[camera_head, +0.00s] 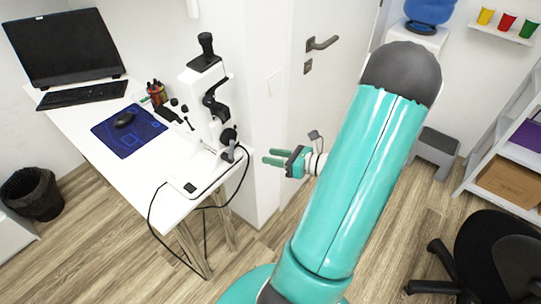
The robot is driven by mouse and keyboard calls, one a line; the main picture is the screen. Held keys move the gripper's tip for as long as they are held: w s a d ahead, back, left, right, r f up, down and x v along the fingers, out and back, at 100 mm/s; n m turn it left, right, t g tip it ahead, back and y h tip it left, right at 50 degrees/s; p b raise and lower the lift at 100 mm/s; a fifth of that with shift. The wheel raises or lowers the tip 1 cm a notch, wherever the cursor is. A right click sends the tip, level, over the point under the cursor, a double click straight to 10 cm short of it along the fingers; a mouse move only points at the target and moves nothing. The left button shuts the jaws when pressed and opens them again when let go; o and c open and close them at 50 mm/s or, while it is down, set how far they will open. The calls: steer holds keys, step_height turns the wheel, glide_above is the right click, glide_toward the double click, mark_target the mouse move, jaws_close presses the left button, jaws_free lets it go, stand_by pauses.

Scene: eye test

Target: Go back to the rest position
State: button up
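My gripper (273,157) is in the middle of the view, in front of the white wall edge and to the right of the desk. My large teal arm with a dark grey joint fills the right middle of the view and hides part of the door and floor.
A black chair (490,255), shelf and grey stool (434,150) stand right. A bin (32,195) stands left.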

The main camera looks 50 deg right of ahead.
stand_by(0.4)
steer(key=w+a+r+n+g+y, duration=0.2)
steer(key=a+r+n+g, duration=0.3)
steer(key=a+n, duration=0.5)
steer(key=w+a+r+n+g+y, duration=0.1)
steer(key=a+r+n+g, duration=0.3)
steer(key=a+n+g, duration=0.55)
steer(key=s+a+r+n+t+h, duration=0.2)
steer(key=a+r+n+h, duration=0.1)
steer(key=a+r+n, duration=0.3)
steer(key=s+a+r+n+t+h, duration=0.3)
steer(key=a+r+n, duration=0.3)
steer(key=n, duration=0.4)
steer(key=shift+s+a+h, duration=0.25)
steer(key=shift+s+h, duration=0.05)
steer(key=shift+h, duration=0.4)
steer(key=shift+d, duration=0.1)
